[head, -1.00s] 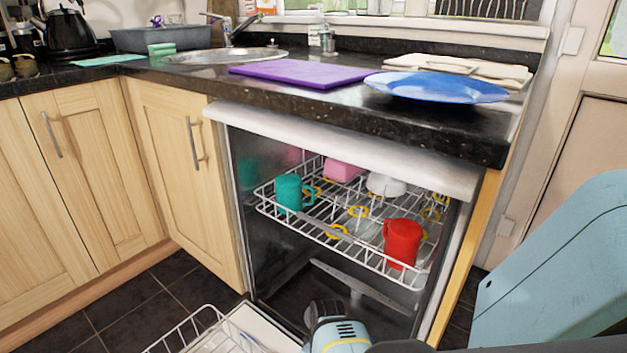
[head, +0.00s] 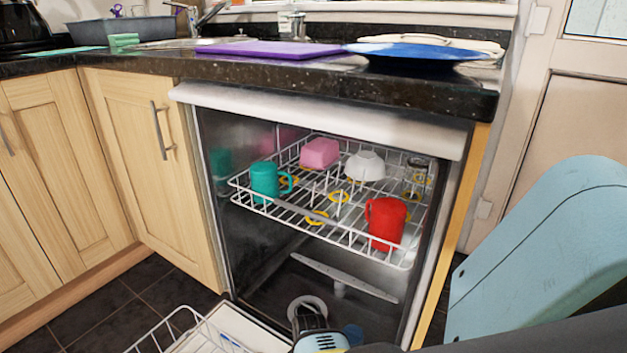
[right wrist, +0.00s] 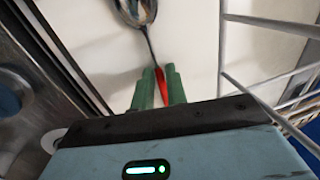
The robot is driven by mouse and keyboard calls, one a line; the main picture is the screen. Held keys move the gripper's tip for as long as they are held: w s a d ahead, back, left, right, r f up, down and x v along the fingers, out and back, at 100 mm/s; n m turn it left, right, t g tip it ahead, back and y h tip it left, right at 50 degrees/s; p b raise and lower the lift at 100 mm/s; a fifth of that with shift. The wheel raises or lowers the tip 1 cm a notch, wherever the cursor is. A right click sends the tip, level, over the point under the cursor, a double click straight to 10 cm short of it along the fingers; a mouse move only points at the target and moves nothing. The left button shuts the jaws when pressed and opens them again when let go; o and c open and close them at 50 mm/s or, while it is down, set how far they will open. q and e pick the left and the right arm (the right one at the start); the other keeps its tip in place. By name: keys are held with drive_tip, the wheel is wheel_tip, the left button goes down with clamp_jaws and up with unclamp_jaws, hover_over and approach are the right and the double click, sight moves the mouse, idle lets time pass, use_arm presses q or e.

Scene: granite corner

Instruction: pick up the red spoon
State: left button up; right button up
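The red spoon (right wrist: 151,45) shows in the right wrist view, with a grey metal bowl at the top edge and a thin stem leading to a red handle. My right gripper (right wrist: 160,78) has its two green fingers close together, one on each side of the red handle, with the handle filling the narrow gap. The handle's far end is hidden by the gripper body. Pale white surface lies behind the spoon; I cannot tell whether the spoon touches it. The head view shows neither the spoon nor my right fingertips. My left gripper is not in view.
The open dishwasher's upper rack (head: 340,237) holds a teal mug (head: 265,181), a red mug (head: 386,222), a pink item (head: 320,153) and a white bowl (head: 365,166). A lower wire rack (head: 185,328) stands out in front. White wires (right wrist: 270,75) run close right of my right gripper.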

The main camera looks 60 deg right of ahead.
clamp_jaws()
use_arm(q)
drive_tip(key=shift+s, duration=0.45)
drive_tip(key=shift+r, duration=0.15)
use_arm(e)
drive_tip(key=shift+r, duration=0.2)
